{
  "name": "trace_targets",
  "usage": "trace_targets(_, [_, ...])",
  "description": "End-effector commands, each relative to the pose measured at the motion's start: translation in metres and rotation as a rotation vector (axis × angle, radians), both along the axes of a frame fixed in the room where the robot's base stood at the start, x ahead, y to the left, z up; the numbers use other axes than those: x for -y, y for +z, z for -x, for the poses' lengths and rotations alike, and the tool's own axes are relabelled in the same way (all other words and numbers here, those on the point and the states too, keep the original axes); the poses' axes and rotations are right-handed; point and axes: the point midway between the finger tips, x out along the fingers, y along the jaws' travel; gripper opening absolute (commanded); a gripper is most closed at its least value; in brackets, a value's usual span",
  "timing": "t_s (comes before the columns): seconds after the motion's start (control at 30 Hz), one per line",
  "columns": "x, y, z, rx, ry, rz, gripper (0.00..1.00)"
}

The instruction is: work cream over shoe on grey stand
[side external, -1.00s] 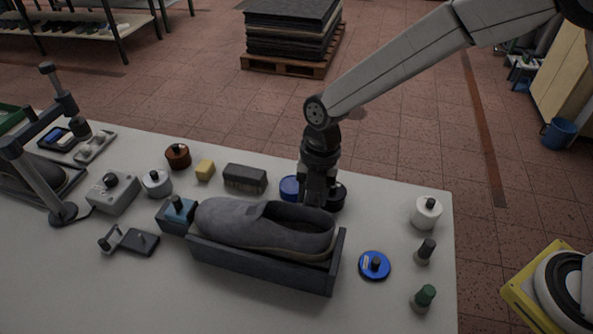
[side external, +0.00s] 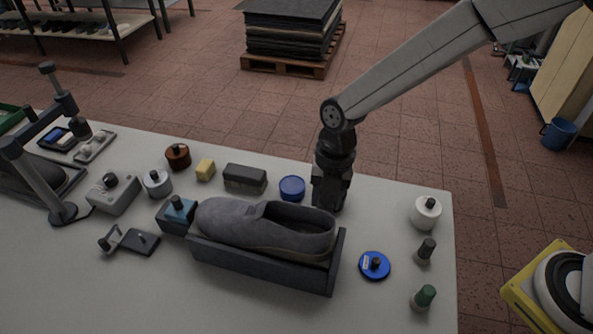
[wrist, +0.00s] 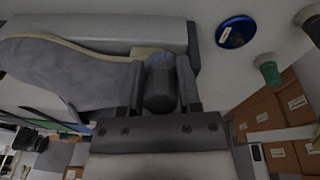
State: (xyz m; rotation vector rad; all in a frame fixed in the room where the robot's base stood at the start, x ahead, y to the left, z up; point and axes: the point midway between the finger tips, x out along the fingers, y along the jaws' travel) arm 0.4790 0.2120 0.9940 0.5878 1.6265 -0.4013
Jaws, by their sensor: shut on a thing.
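The grey shoe (side external: 262,226) lies in the dark grey stand (side external: 262,268) on the table. In the wrist view the shoe (wrist: 65,78) fills the left side, with the stand (wrist: 165,33) along it. My gripper (side external: 328,203) is low behind the right, open end of the shoe. In the wrist view my gripper (wrist: 163,80) is shut on a dark knob (wrist: 159,90), with a bluish patch beyond it. What lies under the knob is hidden. A blue tin (side external: 292,187) stands left of my gripper. I cannot tell which thing holds cream.
A blue disc with a dark knob (side external: 374,265) lies right of the stand. White (side external: 427,212), black (side external: 425,251) and green (side external: 424,297) knobbed pieces stand near the right edge.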

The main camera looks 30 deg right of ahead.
Motion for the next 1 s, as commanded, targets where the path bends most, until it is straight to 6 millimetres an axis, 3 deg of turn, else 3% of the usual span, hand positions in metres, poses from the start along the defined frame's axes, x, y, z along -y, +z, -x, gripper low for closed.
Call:
trace_targets(0.27, [0.001, 0.006, -0.002, 0.003, -0.001, -0.002, 0.0])
trace_targets(1.0, [0.014, 0.059, -0.014, 0.001, 0.0, 0.0, 0.0])
